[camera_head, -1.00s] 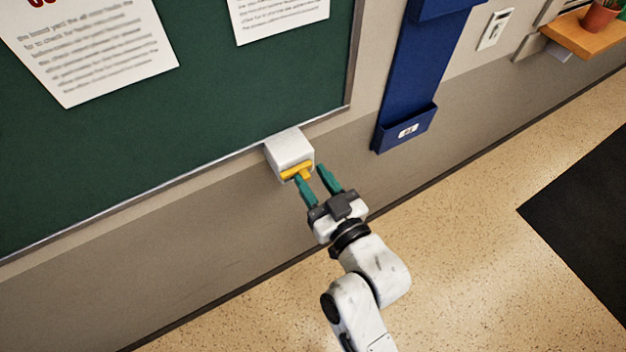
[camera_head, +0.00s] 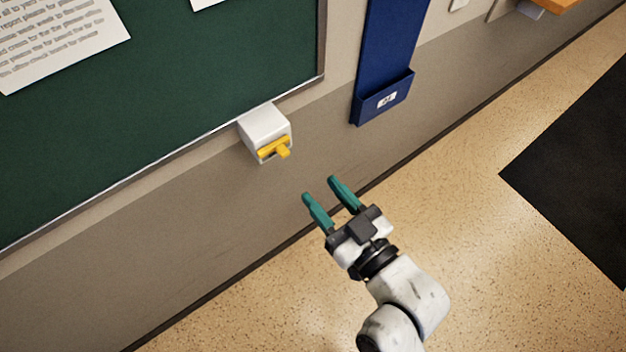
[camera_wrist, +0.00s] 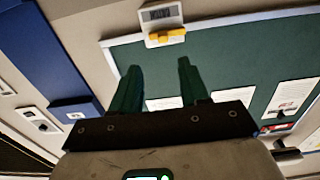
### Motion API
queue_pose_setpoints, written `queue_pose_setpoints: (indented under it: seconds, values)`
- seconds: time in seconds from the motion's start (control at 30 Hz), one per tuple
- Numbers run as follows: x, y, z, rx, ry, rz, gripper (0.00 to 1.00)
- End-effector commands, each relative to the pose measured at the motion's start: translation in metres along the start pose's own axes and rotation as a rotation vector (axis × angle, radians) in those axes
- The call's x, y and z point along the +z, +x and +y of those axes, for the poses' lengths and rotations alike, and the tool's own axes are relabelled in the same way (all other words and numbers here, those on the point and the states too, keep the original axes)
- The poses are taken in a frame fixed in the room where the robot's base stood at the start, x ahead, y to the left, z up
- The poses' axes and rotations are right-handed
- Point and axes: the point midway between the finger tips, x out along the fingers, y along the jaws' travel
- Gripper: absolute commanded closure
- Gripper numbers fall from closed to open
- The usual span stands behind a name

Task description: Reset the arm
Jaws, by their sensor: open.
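My gripper (camera_head: 324,190) is open, with its two green fingers apart and nothing between them. In the head view it is in free space, below and to the right of a white box (camera_head: 264,124) with a yellow handle (camera_head: 273,149), mounted on the wall under the green board. The gripper does not touch the box or the handle. In the wrist view both fingers (camera_wrist: 158,90) show, with the white box (camera_wrist: 160,17) and its yellow handle (camera_wrist: 167,34) beyond them.
A green board (camera_head: 210,75) with pinned papers hangs above the white box. A blue wall holder (camera_head: 384,100) hangs to its right. A dark mat (camera_head: 580,170) lies at the right. The speckled floor (camera_head: 470,230) around my arm is clear.

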Motion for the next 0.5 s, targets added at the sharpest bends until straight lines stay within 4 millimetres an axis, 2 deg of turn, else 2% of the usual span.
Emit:
queue_pose_setpoints:
  seconds: [0.13,0.5]
  values:
    - [0.0001,-0.0084,0.0002,0.0,0.0,0.0,0.55]
    - [-0.0007,-0.0092,0.0003,0.0,0.0,0.001,0.55]
